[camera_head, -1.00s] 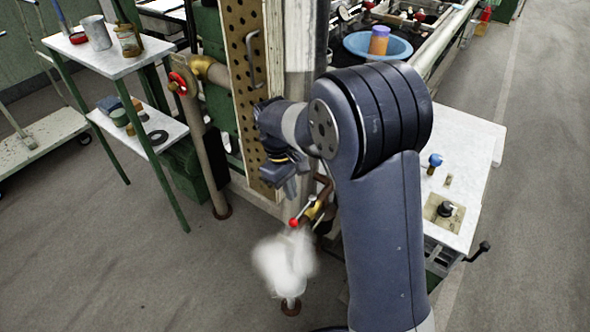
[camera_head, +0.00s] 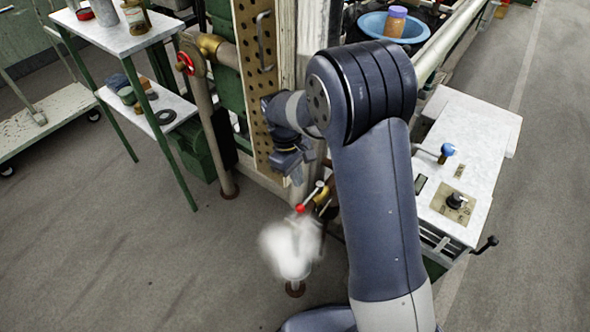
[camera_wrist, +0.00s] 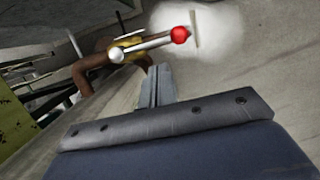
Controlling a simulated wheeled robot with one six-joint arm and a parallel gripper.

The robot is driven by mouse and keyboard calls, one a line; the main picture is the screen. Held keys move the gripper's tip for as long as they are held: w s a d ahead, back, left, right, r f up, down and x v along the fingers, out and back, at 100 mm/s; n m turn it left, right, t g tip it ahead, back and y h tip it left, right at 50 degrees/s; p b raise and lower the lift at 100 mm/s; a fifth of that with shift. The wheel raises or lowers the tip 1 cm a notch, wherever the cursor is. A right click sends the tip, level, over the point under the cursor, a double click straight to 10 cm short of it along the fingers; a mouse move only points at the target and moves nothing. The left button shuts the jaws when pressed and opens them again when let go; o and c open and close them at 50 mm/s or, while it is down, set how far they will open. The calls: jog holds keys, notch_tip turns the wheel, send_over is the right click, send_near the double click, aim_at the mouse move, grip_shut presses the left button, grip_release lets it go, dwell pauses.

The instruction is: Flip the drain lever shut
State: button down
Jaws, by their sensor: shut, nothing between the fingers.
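The drain lever is a pale metal rod with a red ball (camera_head: 300,209) at one end, on a brass-yellow valve (camera_head: 322,197) low beside the post. In the wrist view the lever (camera_wrist: 150,43) lies across the top middle, with its red ball to the right and a white knob at the left end. My gripper (camera_head: 297,180) is just above the lever in the head view. In the wrist view my gripper (camera_wrist: 160,72) is shut and empty, its tips pointing at the rod with a gap that I cannot judge. My arm partly hides the valve and pipe.
A white steam-like cloud (camera_head: 290,248) hangs below the lever, over a floor drain (camera_head: 295,289). A perforated panel (camera_head: 255,90) and post stand behind my gripper. A white bench with a blue knob (camera_head: 447,149) is at right, a shelf (camera_head: 130,38) at left. Floor at front left is clear.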

aim_at(307, 201)
jog(key=x, duration=0.4)
jog(key=shift+d+f+b, duration=0.1)
jog(key=shift+f+b, duration=0.2)
jog(key=shift+f, duration=0.1)
jog(key=shift+s+d+n, duration=0.2)
jog(key=shift+s+n, duration=0.2)
jog(key=shift+n, duration=0.3)
jog(key=n, duration=0.1)
jog(key=s+d+n+t+p, duration=0.1)
jog(key=n, duration=0.1)
jog(key=shift+s+d+r+h+p, duration=0.1)
jog(key=shift+s+d+h+p, duration=0.15)
jog(key=shift+h+p, duration=0.05)
jog(key=d+n+t+p, duration=0.2)
jog(key=d+n+p, duration=0.5)
jog(key=n, duration=0.5)
jog(key=shift+d+n+t+y, duration=0.15)
jog(key=shift+n+t+y, duration=0.15)
jog(key=shift+y, duration=0.1)
jog(key=shift+d, duration=0.1)
jog(key=shift+p, duration=0.3)
